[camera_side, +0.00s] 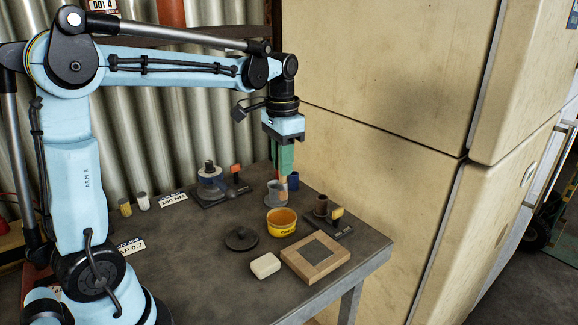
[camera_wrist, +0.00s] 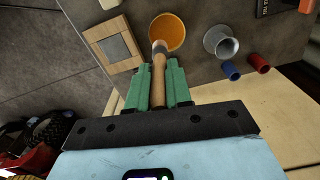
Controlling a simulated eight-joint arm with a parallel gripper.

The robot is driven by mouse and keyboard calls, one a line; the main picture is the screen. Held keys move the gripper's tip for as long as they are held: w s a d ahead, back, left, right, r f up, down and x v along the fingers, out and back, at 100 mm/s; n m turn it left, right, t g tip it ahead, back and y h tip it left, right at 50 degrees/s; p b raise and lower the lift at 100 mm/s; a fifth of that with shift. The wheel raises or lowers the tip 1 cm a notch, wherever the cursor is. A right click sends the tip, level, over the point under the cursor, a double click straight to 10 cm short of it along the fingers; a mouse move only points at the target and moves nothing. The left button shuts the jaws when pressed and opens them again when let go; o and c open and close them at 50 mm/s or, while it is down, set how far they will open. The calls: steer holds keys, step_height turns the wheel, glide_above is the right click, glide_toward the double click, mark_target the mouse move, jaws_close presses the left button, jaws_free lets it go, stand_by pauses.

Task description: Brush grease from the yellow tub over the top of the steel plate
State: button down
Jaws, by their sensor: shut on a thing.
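My gripper (camera_side: 283,165) has green fingers and points down above the table. In the wrist view the gripper (camera_wrist: 158,76) is shut on the wooden handle of a brush (camera_wrist: 159,62). The brush's bristle end points at the near rim of the yellow tub (camera_wrist: 168,28) in that view. In the side view the yellow tub (camera_side: 281,230) stands open, with orange-yellow inside, nearer the camera than the gripper. The steel plate (camera_side: 315,250) is a grey square set in a wooden block (camera_side: 329,266); the plate also shows in the wrist view (camera_wrist: 118,47). The brush's end is hard to make out in the side view.
A grey metal cup (camera_wrist: 227,46) stands near the brush, with small blue (camera_wrist: 231,72) and red (camera_wrist: 260,63) cylinders beside it. A dark round lid (camera_side: 241,238) and white block (camera_side: 265,265) lie near the tub. A tall cream cabinet (camera_side: 385,85) bounds the table behind.

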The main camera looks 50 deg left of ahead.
steer(key=s+d+n, duration=0.1)
steer(key=s+d, duration=0.4)
steer(key=d, duration=0.3)
steer(key=shift+w+d+f, duration=1.05)
steer(key=shift+d+f, duration=0.9)
steer(key=shift+f, duration=2)
steer(key=shift+w, duration=3.35)
steer(key=shift+s+f, duration=0.15)
steer(key=shift+s, duration=1.5)
steer(key=shift+s+f, duration=0.1)
steer(key=shift+s, duration=1.5)
steer(key=shift+s+a, duration=0.1)
steer(key=shift+a, duration=0.55)
steer(key=shift+w, duration=3.35)
steer(key=shift+s, duration=3.25)
step_height(320, 180, up, 8)
